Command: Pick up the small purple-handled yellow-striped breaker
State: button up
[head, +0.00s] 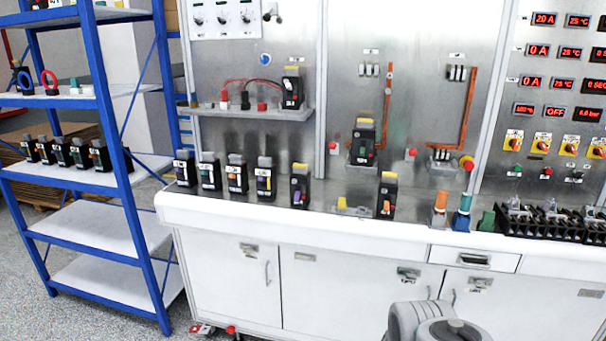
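A small black breaker with a yellow band on top and a purple handle (299,186) stands upright on the white counter (330,222), left of the middle of the head view. It stands at the right end of a row of breakers. To its left is a black breaker with a grey top (265,179) and what looks like a purplish mark, too small to read. To its right is a yellow-topped breaker with an orange handle (387,196). My gripper is not in view; only grey links of my arm show at the bottom right.
More grey-topped breakers (209,171) stand to the left. A blue shelf rack (125,150) is beside the counter. A yellow piece (342,204), orange and blue cylinders and black terminal blocks (545,222) sit to the right. The counter's front strip is clear.

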aim_at(300, 173)
jog(key=u, duration=0.05)
jog(key=i, duration=1)
jog(key=u, duration=0.9)
jog(key=i, duration=0.9)
jog(key=u, duration=0.65)
